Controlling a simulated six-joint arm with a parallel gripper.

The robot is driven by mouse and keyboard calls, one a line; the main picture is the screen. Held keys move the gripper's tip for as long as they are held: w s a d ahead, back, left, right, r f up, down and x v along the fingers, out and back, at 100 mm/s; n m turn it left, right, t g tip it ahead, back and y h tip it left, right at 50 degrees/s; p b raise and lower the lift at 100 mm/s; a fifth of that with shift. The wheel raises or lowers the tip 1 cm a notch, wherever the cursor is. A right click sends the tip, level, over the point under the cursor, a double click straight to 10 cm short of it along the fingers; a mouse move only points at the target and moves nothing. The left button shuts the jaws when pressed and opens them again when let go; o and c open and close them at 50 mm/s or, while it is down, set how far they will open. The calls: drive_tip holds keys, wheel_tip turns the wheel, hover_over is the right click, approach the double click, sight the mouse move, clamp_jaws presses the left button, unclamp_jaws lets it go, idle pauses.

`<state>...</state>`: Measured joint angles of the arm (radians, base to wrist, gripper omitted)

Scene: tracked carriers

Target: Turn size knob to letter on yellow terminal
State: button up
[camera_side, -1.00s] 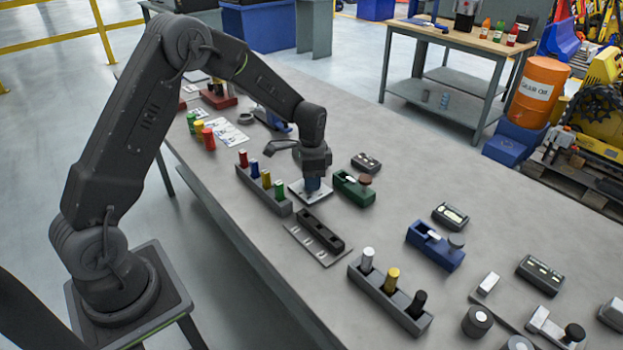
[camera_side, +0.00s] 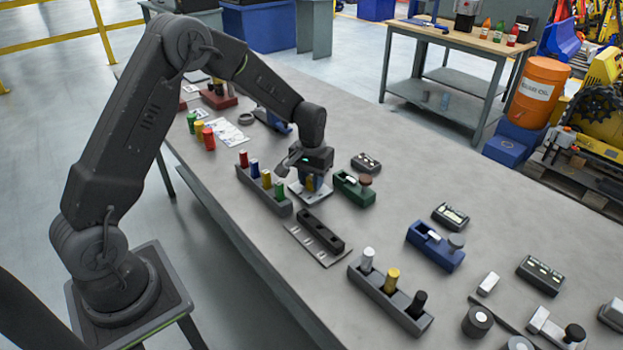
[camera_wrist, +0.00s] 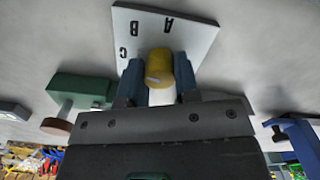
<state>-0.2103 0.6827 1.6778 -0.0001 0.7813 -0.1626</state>
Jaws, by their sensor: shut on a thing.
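A white plate lies on the bench and shows its edge in the side view (camera_side: 298,194). In the wrist view the plate (camera_wrist: 200,42) carries the letters A, B and C along its edge. A yellow knob (camera_wrist: 160,66) stands on it, with a pale mark on its lower left side. My gripper (camera_wrist: 158,72) is shut on the knob, one blue finger on each side. In the side view my gripper (camera_side: 311,184) is low over the plate, and a bit of yellow shows between its fingers. The fingers hide part of the plate.
A rack of coloured pegs (camera_side: 286,210) stands close on the left. A green block with a brown knob (camera_side: 355,192) is close on the right. A grey strip with a dark bar (camera_side: 318,250) lies in front. A blue block (camera_side: 428,250) stands further right, with clear bench between.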

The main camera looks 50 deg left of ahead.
sight(311, 178)
drive_tip(key=shift+n, duration=1.2)
drive_tip(key=o, duration=0.9)
drive_tip(key=shift+r, duration=6.95)
